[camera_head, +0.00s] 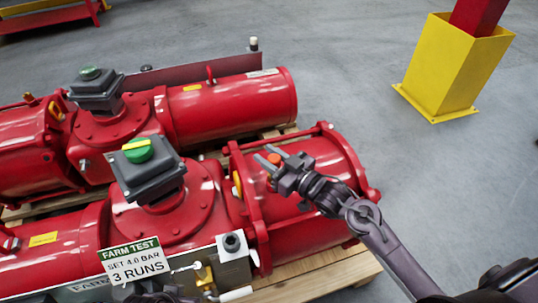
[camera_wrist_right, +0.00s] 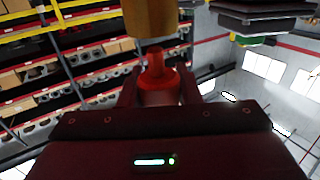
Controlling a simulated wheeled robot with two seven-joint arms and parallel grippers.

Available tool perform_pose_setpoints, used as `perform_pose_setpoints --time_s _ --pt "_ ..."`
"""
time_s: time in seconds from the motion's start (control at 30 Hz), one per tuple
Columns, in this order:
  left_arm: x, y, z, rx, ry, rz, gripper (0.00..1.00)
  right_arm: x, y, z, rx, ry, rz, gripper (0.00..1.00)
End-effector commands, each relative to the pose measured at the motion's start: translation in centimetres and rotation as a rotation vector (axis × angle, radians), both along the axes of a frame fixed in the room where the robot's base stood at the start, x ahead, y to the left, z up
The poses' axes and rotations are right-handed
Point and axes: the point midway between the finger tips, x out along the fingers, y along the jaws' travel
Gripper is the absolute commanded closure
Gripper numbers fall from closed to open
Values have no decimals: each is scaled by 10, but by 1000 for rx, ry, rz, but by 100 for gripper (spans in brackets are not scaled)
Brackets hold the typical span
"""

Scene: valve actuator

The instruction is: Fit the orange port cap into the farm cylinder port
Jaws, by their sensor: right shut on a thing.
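The orange port cap (camera_wrist_right: 155,77) is between the fingers of my right gripper (camera_wrist_right: 158,90), which is shut on it. In the head view the cap (camera_head: 273,158) shows as a small orange spot at the right gripper's fingertips (camera_head: 269,158), over the right end of the near red cylinder (camera_head: 325,170). A brass-yellow round part (camera_wrist_right: 150,22) lies just beyond the cap in the wrist view. I cannot tell whether they touch. The cylinder port is not clearly seen. A dark part at the bottom edge (camera_head: 158,296) may be my left gripper; its jaws do not show.
A second red actuator (camera_head: 235,105) lies behind on a wooden pallet (camera_head: 325,273). A grey box with a green-yellow knob (camera_head: 148,170) tops the near one. A "FARM TEST" sign (camera_head: 134,260) and metal panel (camera_head: 235,268) stand in front. Floor at right is clear up to a yellow post guard (camera_head: 450,70).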

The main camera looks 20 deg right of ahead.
Motion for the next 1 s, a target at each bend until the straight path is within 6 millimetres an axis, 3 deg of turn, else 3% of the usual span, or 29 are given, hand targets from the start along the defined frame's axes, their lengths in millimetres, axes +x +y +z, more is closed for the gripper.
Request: perform_pose_setpoints --time_s 1.0 --pt "0 0 7 1 2 0 100 0 0 0 0 0 0 92"
